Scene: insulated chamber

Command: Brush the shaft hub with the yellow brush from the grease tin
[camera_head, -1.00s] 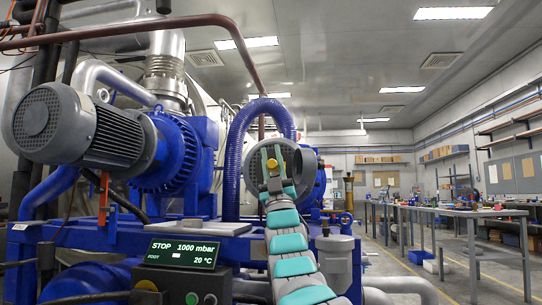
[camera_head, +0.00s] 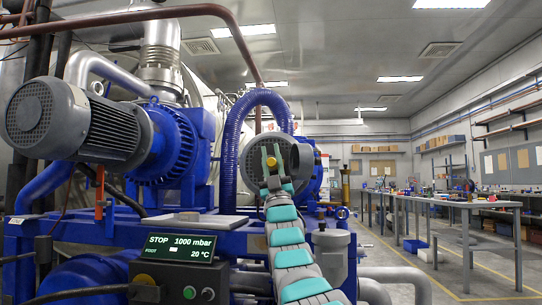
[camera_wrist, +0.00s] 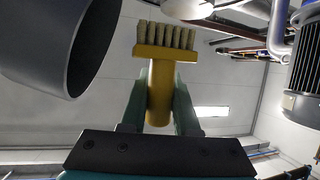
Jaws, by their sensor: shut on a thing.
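My gripper (camera_wrist: 160,98) is shut on the handle of the yellow brush (camera_wrist: 158,52). The brush stands upright in the wrist view, its pale bristles at the top. A pale rounded end (camera_wrist: 188,8), perhaps the shaft hub, shows just above the bristles; I cannot tell whether they touch. In the head view my gripper (camera_head: 271,158) is in front of a round grey housing (camera_head: 302,160), with a bit of yellow between its fingers. The grease tin is not clearly seen.
A large grey open cylinder (camera_wrist: 78,50) is close at the left of the wrist view. A finned grey motor (camera_head: 105,128) and a blue ribbed hose (camera_head: 230,140) are left of my arm. A workbench (camera_head: 450,203) stands right, with open floor before it.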

